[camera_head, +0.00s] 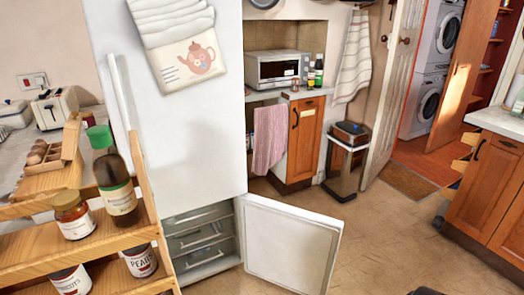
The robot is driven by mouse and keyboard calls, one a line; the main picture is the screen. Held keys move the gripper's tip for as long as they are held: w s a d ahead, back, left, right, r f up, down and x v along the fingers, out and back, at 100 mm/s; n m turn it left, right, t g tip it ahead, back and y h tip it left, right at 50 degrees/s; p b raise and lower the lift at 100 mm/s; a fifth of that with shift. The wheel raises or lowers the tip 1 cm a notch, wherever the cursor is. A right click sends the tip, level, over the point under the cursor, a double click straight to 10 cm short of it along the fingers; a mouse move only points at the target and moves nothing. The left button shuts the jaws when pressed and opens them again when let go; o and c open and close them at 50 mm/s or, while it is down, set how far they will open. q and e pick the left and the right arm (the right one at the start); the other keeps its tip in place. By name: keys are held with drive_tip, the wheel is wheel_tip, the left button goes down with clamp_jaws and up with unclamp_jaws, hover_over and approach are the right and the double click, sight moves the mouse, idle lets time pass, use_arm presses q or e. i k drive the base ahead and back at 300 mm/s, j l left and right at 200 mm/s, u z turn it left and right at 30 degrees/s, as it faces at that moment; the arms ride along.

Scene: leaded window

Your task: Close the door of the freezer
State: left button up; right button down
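The white fridge-freezer (200,110) stands left of the middle, with its tall upper door shut. Its lower freezer door (291,246) is open and swung out to the right, with the inner panel facing me. The freezer compartment (202,240) shows several clear drawers. A wooden rack in front hides part of the compartment's left side. The freezer door's outer face is hidden. Neither of my grippers is in view.
A wooden rack (100,245) with jars and a bottle (114,180) stands close at the left. Bare tiled floor (385,235) lies right of the freezer door. A pedal bin (345,160) and wooden cabinets (488,190) stand farther right. A small dark shape at the bottom edge is unclear.

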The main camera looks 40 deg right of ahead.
sight(295, 249)
drive_tip(key=l+u, duration=0.4)
drive_tip(key=l, duration=1.6)
drive_tip(key=l+u, duration=0.15)
drive_tip(key=l, duration=0.3)
drive_tip(key=k+l+u, duration=0.1)
drive_tip(key=l, duration=0.35)
drive_tip(key=k+l+u, duration=0.15)
drive_tip(key=l, duration=0.25)
drive_tip(key=k+l+u, duration=0.15)
drive_tip(key=l, duration=0.3)
drive_tip(key=k+l+u, duration=0.1)
drive_tip(key=l, duration=0.3)
drive_tip(key=k+l+u, duration=0.15)
drive_tip(key=l+u, duration=0.1)
drive_tip(key=l, duration=0.4)
drive_tip(key=k+l, duration=0.1)
drive_tip(key=l, duration=0.35)
drive_tip(key=k+l+u, duration=0.15)
drive_tip(key=l, duration=0.35)
drive_tip(key=l+u, duration=0.1)
drive_tip(key=l, duration=0.35)
